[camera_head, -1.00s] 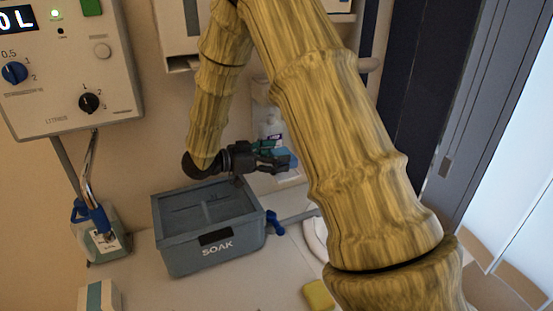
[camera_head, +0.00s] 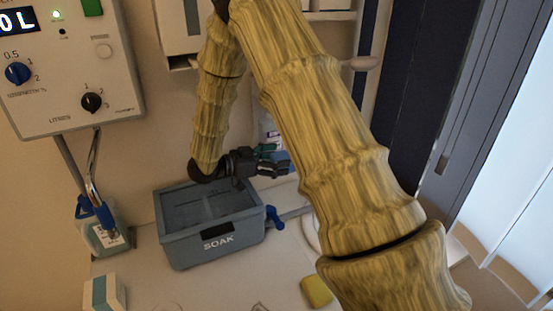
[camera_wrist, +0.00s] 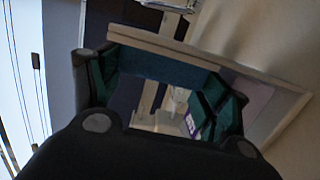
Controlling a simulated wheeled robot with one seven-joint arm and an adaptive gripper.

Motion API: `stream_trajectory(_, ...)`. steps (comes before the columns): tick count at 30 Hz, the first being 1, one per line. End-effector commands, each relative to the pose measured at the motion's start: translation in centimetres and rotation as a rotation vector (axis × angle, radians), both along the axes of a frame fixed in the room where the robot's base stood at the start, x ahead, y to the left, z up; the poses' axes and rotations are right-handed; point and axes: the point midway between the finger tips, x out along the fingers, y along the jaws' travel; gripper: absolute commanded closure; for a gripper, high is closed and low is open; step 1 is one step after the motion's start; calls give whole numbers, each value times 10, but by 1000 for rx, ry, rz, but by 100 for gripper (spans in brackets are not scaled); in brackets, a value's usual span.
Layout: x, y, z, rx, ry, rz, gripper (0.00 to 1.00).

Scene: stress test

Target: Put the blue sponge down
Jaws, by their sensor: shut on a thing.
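The blue sponge (camera_head: 284,157) is held at the end of my gripper (camera_head: 272,162), in the air just right of and behind the grey SOAK bin (camera_head: 212,240). In the wrist view the blue sponge (camera_wrist: 160,67) spans between the green-padded fingers of my gripper (camera_wrist: 160,85), which is shut on it. In the head view my gripper points right, and only a small part of the sponge shows.
A yellow sponge (camera_head: 316,292) lies on the counter (camera_head: 190,285) in front. A jug (camera_head: 100,236) and a small white-and-teal box (camera_head: 103,293) stand at left. A blue-handled item (camera_head: 274,218) is beside the bin. A bottle (camera_head: 268,130) is behind my gripper.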

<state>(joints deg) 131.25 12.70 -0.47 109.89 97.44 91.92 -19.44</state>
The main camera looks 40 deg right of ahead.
Motion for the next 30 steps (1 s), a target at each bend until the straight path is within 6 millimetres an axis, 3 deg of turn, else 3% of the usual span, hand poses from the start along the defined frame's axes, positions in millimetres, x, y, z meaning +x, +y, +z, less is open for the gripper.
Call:
stream_trajectory(10,-1,0,-11,3,1,-1,43)
stream_trajectory(11,-1,0,-11,4,2,-1,21)
stream_trajectory(12,-1,0,-11,4,2,-1,15)
stream_trajectory(22,-1,3,-3,9,2,0,15)
stream_trajectory(30,15,54,3,0,0,5,15)
